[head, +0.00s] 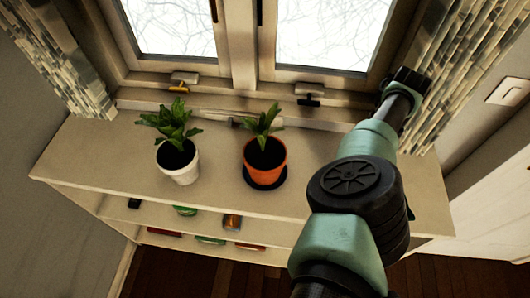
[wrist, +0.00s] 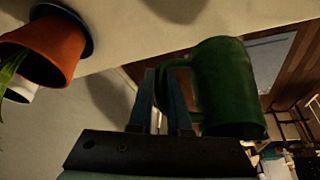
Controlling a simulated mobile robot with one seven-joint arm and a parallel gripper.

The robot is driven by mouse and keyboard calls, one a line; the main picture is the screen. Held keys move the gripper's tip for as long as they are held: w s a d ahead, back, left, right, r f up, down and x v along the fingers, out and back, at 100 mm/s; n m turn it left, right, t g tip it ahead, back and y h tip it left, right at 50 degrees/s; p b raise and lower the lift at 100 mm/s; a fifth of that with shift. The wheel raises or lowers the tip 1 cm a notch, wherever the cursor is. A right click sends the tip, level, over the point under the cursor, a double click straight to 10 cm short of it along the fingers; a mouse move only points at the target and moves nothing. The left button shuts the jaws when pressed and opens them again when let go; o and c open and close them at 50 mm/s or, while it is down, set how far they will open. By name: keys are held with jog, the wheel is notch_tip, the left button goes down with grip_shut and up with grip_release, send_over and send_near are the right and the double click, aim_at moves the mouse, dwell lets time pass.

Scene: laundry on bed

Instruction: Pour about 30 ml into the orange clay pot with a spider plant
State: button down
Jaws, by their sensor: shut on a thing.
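The orange clay pot (head: 266,160) holds a leafy green plant and stands on a dark saucer (head: 268,182) on the shelf top. In the wrist view the orange pot (wrist: 52,48) appears upside down at the upper left, with its saucer above it in the picture. My gripper (wrist: 163,75) is shut on the handle of a dark green mug (wrist: 228,88). The mug is to the right of the fingers in the wrist view, apart from the pot. Its contents are hidden.
A white pot (head: 182,170) with a similar plant stands left of the orange pot. The window (head: 240,60) and its sill are behind, with curtains (head: 470,60) at both sides. The shelf top (head: 90,150) is clear at the far left. Small items sit on the lower shelves.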

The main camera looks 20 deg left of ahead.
jog(key=w+a+f+m+t+b, duration=0.1)
jog(key=w+m+t+b, duration=0.3)
jog(key=m, duration=0.9)
jog(key=w+a+f+m+t+y+b, duration=0.1)
jog(key=w+m+t+b, duration=0.3)
jog(key=m, duration=0.8)
jog(key=shift+w+a+f+m+b, duration=0.2)
jog(key=shift+w+f+m+b, duration=0.2)
jog(key=shift+w, duration=0.55)
